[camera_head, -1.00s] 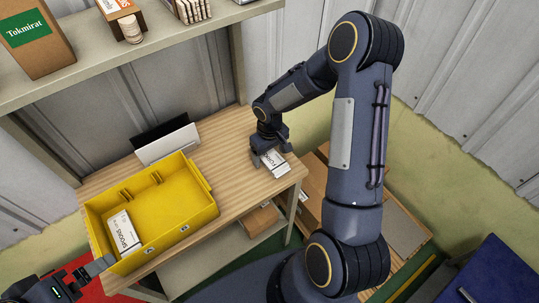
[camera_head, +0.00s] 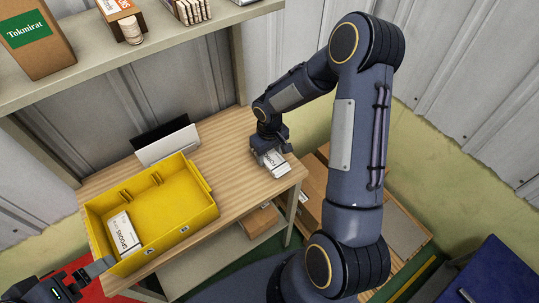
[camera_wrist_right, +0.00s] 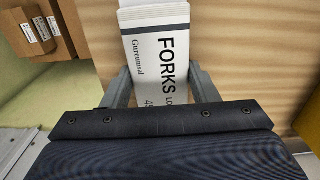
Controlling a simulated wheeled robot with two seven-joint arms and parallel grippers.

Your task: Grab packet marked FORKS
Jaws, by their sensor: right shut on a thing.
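The white packet marked FORKS (camera_wrist_right: 160,55) lies between the two fingers of my right gripper (camera_wrist_right: 162,85), which is shut on it. In the head view the packet (camera_head: 275,163) is at the right end of the wooden table (camera_head: 232,150), below my right gripper (camera_head: 265,155). I cannot tell whether it touches the tabletop. My left gripper (camera_head: 98,267) is at the lower left, by the near left corner of the yellow bin; its finger opening is unclear.
A yellow bin (camera_head: 172,228) holds a white packet marked SPOONS (camera_head: 122,232). A white panel with a dark back (camera_head: 168,146) stands behind it. A shelf (camera_head: 130,62) with boxes hangs above. Cardboard boxes (camera_wrist_right: 35,30) are beyond the table edge.

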